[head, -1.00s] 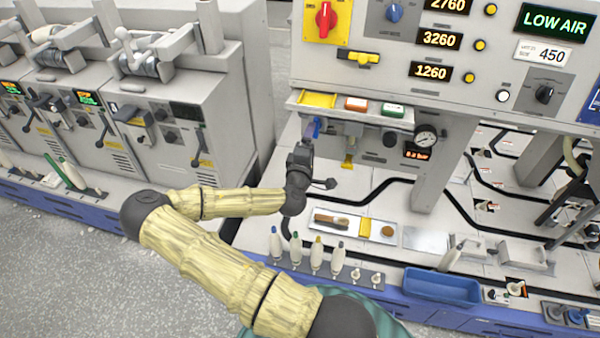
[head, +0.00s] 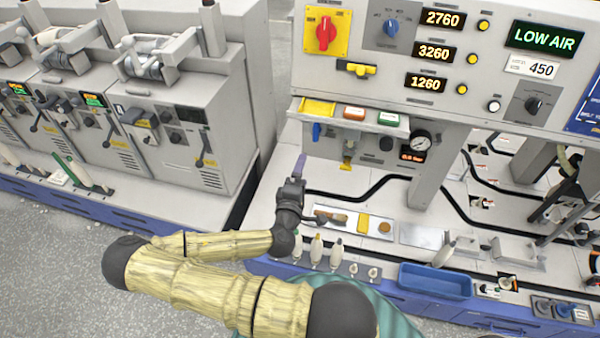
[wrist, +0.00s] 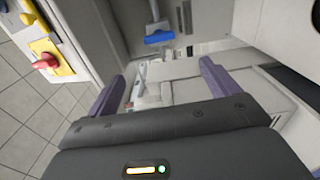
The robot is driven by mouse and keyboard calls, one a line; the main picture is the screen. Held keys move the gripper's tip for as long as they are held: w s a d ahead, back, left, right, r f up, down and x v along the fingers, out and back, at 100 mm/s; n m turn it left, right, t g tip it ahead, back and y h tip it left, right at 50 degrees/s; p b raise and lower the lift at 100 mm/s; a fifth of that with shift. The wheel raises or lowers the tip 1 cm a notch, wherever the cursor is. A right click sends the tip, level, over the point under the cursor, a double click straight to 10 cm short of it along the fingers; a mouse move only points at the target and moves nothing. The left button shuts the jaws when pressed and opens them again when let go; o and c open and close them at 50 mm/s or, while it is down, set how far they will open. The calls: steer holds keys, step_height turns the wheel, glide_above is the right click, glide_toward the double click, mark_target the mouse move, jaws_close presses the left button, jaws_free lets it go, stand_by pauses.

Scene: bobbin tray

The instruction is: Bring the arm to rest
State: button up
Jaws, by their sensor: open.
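My gripper (head: 299,168) is in the middle of the head view, above the pale bench top and below the front of the control panel. In the wrist view its two purple fingers (wrist: 160,88) stand wide apart with nothing between them. A blue valve handle (head: 317,131) hangs under the panel's shelf, above and apart from my gripper. It also shows in the wrist view (wrist: 159,38), beyond the fingers.
A metal tray (head: 350,217) with a brush and a yellow block lies right of my gripper. Several bobbins (head: 317,250) stand in a rack in front. A blue bin (head: 435,281) is at the front right. Grey machines (head: 170,110) stand left, across a gap.

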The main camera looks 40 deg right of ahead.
steer(key=shift+v, duration=0.9)
steer(key=s+a+f+m+g+y, duration=0.2)
steer(key=s+f+m+g+y, duration=0.15)
steer(key=f+m+g, duration=0.35)
steer(key=s+a+m+g+y, duration=0.1)
steer(key=a+m+g+y, duration=0.1)
steer(key=a+y, duration=0.35)
steer(key=s+a+r+y, duration=0.1)
steer(key=a+r, duration=0.2)
steer(key=r, duration=0.3)
steer(key=a+r+y, duration=0.2)
steer(key=a+r, duration=0.2)
steer(key=r, duration=0.3)
steer(key=s+a+r+y+p, duration=0.1)
steer(key=a+r, duration=0.2)
steer(key=r, duration=0.3)
steer(key=shift+s+a+r+n+y, duration=0.3)
